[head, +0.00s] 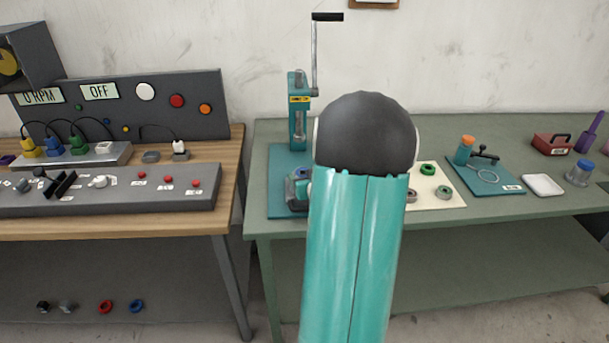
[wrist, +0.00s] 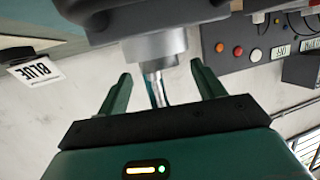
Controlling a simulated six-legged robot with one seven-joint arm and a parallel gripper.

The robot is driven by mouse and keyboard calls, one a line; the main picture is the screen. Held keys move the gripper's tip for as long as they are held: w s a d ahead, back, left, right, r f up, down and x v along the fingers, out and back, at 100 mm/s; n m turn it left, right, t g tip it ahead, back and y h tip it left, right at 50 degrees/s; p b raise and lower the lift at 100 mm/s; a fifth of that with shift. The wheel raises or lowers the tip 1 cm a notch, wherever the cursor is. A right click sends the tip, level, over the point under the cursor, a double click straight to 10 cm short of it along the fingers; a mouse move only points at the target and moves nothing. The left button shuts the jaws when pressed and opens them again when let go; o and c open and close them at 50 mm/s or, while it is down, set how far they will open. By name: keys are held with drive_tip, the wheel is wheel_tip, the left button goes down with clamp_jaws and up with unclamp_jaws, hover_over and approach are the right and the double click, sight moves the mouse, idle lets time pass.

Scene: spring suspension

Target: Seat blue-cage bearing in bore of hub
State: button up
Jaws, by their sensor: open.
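My gripper (wrist: 161,70) is open in the wrist view, its two green fingers apart. A grey cylinder (wrist: 154,46) with a shiny shaft shows between and beyond the fingers; I cannot tell whether it is touched or whether it is the hub. In the head view my teal arm hides the gripper. A grey-blue part (head: 296,188), possibly the hub, sits on the teal press base, partly covered by my arm. A blue ring (head: 136,306) lies on the left lower shelf. I cannot make out the blue-cage bearing for certain.
The teal press (head: 298,112) with a crank stands behind my arm. A cream mat (head: 455,203) at right holds a green ring (head: 428,169) and grey rings (head: 443,192). A control panel (head: 110,190) fills the left bench.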

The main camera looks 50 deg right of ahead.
drive_tip(key=v, duration=1)
drive_tip(key=w+a+r+n+g+y, duration=0.1)
drive_tip(key=w+a+r, duration=0.15)
drive_tip(key=a, duration=0.45)
drive_tip(key=w+a+r+n+g+y, duration=0.1)
drive_tip(key=w+a+r, duration=0.15)
drive_tip(key=a, duration=0.45)
drive_tip(key=w+a+r+n+g+y, duration=0.1)
drive_tip(key=w+a+r, duration=0.15)
drive_tip(key=a, duration=0.45)
drive_tip(key=s+a+r+n+g+y, duration=0.1)
drive_tip(key=s+a, duration=0.4)
drive_tip(key=a, duration=0.5)
drive_tip(key=s+a+r+n+g+y, duration=0.1)
drive_tip(key=s+a+n+g+y, duration=0.1)
drive_tip(key=s+a, duration=0.4)
drive_tip(key=a+n+y, duration=0.1)
drive_tip(key=a+y, duration=0.1)
drive_tip(key=a, duration=0.2)
drive_tip(key=shift+a+r, duration=0.35)
drive_tip(key=shift+r, duration=0.05)
drive_tip(key=shift+s, duration=0.15)
drive_tip(key=c, duration=0.6)
drive_tip(key=shift+d, duration=0.15)
drive_tip(key=shift+c, duration=0.5)
